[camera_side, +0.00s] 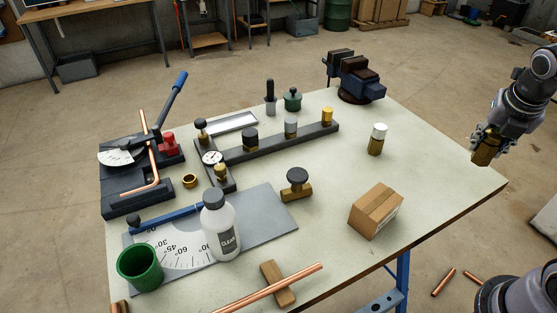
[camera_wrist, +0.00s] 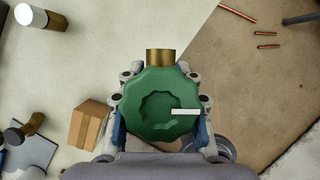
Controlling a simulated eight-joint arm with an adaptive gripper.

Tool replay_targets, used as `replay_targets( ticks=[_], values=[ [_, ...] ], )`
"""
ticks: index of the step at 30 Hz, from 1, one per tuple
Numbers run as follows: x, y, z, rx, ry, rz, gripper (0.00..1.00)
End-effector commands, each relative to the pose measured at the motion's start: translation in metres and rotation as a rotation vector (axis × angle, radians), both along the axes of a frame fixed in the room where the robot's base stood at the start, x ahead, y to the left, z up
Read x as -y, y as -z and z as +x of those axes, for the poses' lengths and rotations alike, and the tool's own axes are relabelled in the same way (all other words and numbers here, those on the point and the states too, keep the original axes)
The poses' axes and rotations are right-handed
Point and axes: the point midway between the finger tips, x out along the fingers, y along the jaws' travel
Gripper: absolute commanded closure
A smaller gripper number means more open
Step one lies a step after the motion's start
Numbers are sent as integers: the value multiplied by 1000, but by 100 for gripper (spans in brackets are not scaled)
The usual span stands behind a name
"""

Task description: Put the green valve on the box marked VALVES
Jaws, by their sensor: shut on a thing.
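My gripper (camera_side: 487,137) is shut on the green valve, off the right edge of the table in the side view. In the wrist view the valve's green lobed knob (camera_wrist: 158,105) with a white mark fills the space between the fingers, and its brass end (camera_wrist: 160,56) points away from the wrist. In the side view only the brass part (camera_side: 483,153) shows and the knob is hidden. A closed cardboard box (camera_side: 370,208) stands on the table's right part, with a label too small to read. It also shows in the wrist view (camera_wrist: 89,126), left of the valve.
A white-capped brass valve (camera_side: 376,140) stands behind the box, and a black-knobbed one (camera_side: 297,184) left of it. A bottle (camera_side: 221,228), green cup (camera_side: 139,267) and copper pipe (camera_side: 270,287) are nearer the front. The table between the box and its right edge is clear.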

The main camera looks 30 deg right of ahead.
Motion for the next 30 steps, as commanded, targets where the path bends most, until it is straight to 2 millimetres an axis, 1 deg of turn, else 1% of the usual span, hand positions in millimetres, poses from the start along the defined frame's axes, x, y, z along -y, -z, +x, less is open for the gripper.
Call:
replay_targets(
  ticks=[1,6,10,12,15,20,26,30],
  values=[
    [-17,-6,7,1,-92,0,100],
    [-63,-23,20,3,-345,-2,100],
    [-88,-33,23,7,-483,-6,100],
    [-97,-36,24,9,-531,-7,100],
    [-105,-39,24,10,-574,-9,100],
    [-119,-34,28,10,-596,-9,100],
    [-147,-16,36,10,-596,-10,100],
    [-170,-2,43,10,-595,-10,100]
  ],
)
